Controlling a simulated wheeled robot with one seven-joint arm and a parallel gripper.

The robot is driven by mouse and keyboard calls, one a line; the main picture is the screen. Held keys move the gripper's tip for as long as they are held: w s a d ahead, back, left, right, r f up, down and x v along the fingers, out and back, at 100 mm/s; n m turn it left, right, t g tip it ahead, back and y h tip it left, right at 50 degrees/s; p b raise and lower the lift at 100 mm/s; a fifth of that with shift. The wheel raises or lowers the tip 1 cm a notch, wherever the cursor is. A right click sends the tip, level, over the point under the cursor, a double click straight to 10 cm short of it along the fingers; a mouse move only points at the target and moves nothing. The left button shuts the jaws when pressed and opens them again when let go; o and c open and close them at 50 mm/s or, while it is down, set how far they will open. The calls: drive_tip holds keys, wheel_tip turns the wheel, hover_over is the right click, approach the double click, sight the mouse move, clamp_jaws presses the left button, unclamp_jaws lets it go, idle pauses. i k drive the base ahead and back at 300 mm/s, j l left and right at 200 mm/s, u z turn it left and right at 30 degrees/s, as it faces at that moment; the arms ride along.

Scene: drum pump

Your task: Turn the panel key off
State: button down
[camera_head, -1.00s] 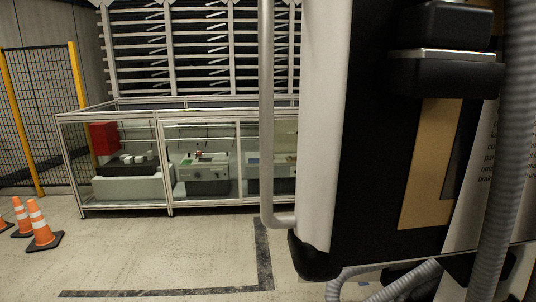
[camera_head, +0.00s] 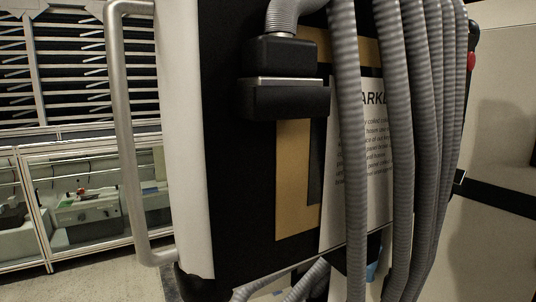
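A large black and white cabinet (camera_head: 235,190) fills the middle of the head view, seen close up. Several grey corrugated hoses (camera_head: 350,150) hang down in front of its face. I cannot make out a panel key on it. A small red part (camera_head: 471,61) shows at the cabinet's upper right edge, too small to identify. My gripper is not in view.
A metal handle bar (camera_head: 128,150) stands out from the cabinet's left side. Glass-fronted cases (camera_head: 85,205) with equipment stand behind at the left. A pale wall (camera_head: 500,130) with a dark band is at the right. Some bare floor (camera_head: 110,285) shows at the lower left.

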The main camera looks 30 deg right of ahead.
sight(460, 174)
drive_tip(key=j+z, duration=0.15)
drive_tip(key=z, duration=0.8)
drive_tip(key=k+l, duration=0.05)
